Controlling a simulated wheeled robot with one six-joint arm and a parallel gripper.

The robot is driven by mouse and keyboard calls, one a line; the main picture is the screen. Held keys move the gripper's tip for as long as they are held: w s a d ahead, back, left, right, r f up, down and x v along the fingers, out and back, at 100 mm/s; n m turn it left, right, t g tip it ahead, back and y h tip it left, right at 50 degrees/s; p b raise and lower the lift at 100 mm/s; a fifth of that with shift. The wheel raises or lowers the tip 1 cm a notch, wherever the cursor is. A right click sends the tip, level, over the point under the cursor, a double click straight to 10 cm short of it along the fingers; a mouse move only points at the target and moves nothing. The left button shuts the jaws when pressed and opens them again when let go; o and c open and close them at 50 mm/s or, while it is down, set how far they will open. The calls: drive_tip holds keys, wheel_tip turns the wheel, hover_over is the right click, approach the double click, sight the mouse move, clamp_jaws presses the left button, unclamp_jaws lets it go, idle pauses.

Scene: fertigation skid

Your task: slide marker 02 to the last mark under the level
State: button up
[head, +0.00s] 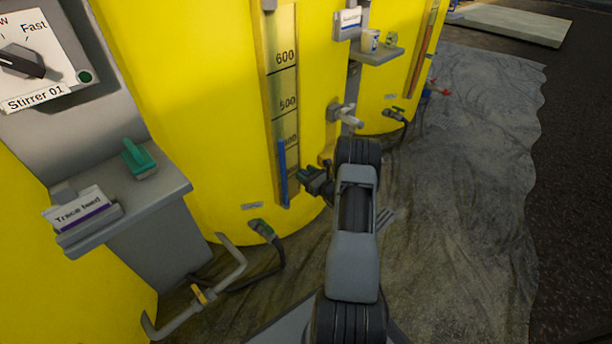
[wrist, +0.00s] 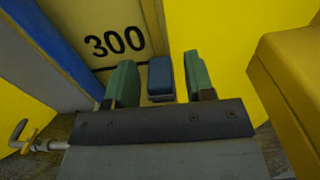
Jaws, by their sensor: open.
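In the wrist view a small blue block with a grey base (wrist: 160,76), likely marker 02, sits on a narrow grey rail beside the scale; no number on it is readable. My gripper (wrist: 160,82) is open, with one green-padded finger on each side of the block and gaps between. The scale plate (wrist: 112,40) shows 300, with the blue level column (wrist: 52,42) on its left. In the head view the scale (head: 283,75) reads 600 and 500, and the blue level (head: 283,172) ends near 400. My gripper (head: 308,180) is low at the scale's right edge, hiding the marker.
A yellow block (wrist: 290,75) stands close on the right in the wrist view. A valve (head: 262,230) with a hose is below the scale. A tap (head: 343,114) and a small shelf (head: 378,54) are at the right.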

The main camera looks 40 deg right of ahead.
clamp_jaws()
idle(0.5)
